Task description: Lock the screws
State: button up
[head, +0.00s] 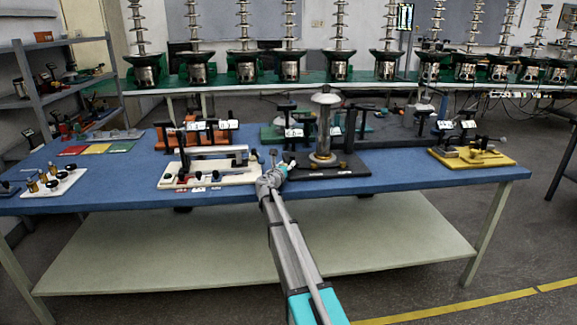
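My arm reaches up from the bottom of the head view to the front edge of a blue table (400,178). My gripper (273,160) is at its far end, small and partly hidden by the wrist; I cannot tell whether its fingers are open. It appears between a cream fixture (235,177) with a metal bar and a black base (350,169) bearing a glass column (325,125). Small brass-coloured knobs (344,164) show on the black base. A white board (66,187) at the left carries small brass and black parts. Which parts are the screws is too small to tell.
A yellow fixture (470,157) stands at the right end of the table. Orange blocks (200,134) and several black clamps stand behind. A grey shelf (30,100) stands beyond. A pale lower shelf (190,245) is bare.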

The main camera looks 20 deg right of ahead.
jog(key=v, duration=1.1)
jog(key=shift+s+a, duration=0.25)
jog(key=shift+a, duration=0.05)
jog(key=shift+a, duration=0.1)
